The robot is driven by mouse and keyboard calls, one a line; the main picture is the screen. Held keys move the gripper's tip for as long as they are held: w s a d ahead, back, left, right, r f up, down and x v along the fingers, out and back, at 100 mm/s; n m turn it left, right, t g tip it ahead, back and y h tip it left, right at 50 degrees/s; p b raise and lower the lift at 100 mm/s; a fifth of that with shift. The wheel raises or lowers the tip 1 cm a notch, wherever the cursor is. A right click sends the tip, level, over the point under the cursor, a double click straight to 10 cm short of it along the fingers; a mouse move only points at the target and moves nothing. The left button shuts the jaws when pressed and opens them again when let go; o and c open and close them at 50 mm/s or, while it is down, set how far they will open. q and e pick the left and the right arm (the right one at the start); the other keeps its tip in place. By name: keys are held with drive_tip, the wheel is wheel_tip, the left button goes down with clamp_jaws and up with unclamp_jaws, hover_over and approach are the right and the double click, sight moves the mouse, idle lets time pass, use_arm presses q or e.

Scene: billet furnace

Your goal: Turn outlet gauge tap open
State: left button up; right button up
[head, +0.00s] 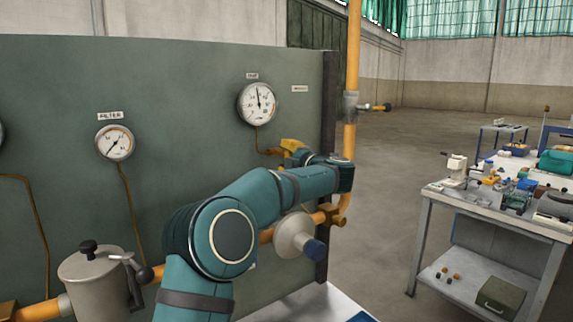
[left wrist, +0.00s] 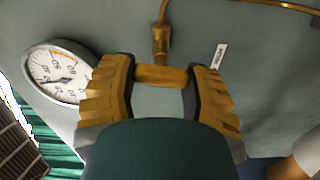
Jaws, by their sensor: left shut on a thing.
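The outlet gauge (head: 257,103) is a round white dial on the green panel, with its needle pointing near the top. A thin copper line runs down from it toward the tap, which my gripper and arm mostly hide in the head view. My left gripper (head: 292,150) is at the panel below the gauge. In the left wrist view, the yellow fingers of the left gripper (left wrist: 160,90) are shut on the brass tap (left wrist: 160,74), one finger at each end of its crosspiece. The gauge dial also shows in the left wrist view (left wrist: 57,74). My right gripper is out of view.
A filter gauge (head: 115,143) is on the panel to the left, above a grey canister (head: 92,280). A vertical yellow pipe (head: 352,75) stands at the panel's right edge. A white flanged part (head: 294,236) lies below my forearm. A cluttered workbench (head: 490,208) stands at right, with open floor between.

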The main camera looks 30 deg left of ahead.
use_arm(q)
drive_tip(key=shift+f+n+b, duration=0.15)
drive_tip(key=shift+n+b, duration=0.2)
drive_tip(key=shift+n, duration=0.25)
drive_tip(key=o, duration=1.2)
drive_tip(key=v, duration=1.2)
